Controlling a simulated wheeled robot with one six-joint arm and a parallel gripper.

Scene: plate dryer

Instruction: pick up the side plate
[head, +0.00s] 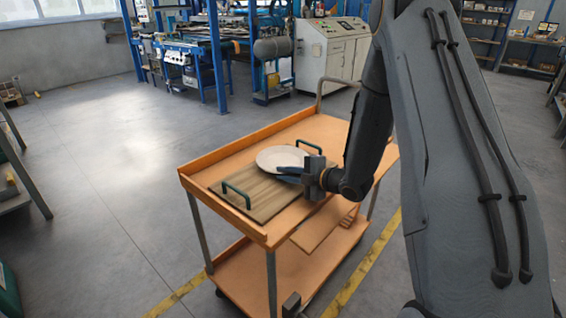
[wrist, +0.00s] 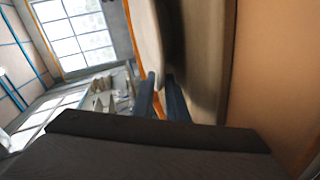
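The side plate (head: 279,158) is pale and round. It lies over the wooden tray with green handles (head: 262,200) on the cart's top shelf. My gripper (head: 286,174) is at the plate's near right edge, with its fingers pointing across the tray. In the wrist view the plate (wrist: 146,38) appears edge-on, and its rim reaches between the two dark blue fingertips (wrist: 160,88). A gap shows between the fingers, so my gripper looks open around the rim. I cannot tell whether either finger touches the plate.
The orange cart (head: 215,165) has raised edges around its top shelf and a lower shelf (head: 260,275). The tray's green handles (head: 236,196) stand up at its ends. Open grey floor (head: 90,170) lies to the left. Workshop machines (head: 335,50) stand behind.

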